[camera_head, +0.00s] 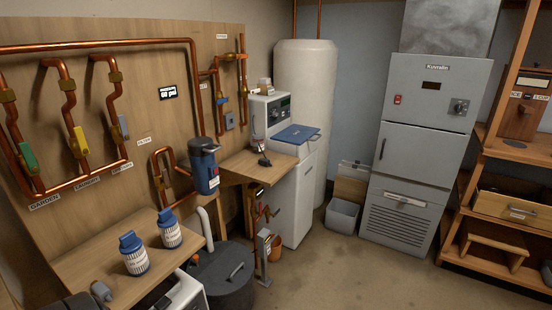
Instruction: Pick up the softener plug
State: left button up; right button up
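A small dark plug-like piece (264,161), which seems to be the softener plug, lies on the small wooden shelf (238,171) beside the water softener. It is too small to make out its prongs or cord clearly. The softener is a white cabinet (294,200) with a blue lid (297,134) and a control head with a dark display (279,113).
Two blue-capped bottles (134,256) (169,230) and a small grey piece (102,291) stand on the wooden bench at lower left. A blue filter housing (205,166) hangs near the shelf. A dark round lidded tank (221,279) stands below. Open floor lies to the right.

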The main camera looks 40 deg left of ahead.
aim_at(264, 162)
jog(key=u, duration=0.3)
jog(key=i, duration=0.95)
jog(key=u, duration=1.25)
jog(key=i, duration=0.7)
jog(key=u, duration=0.65)
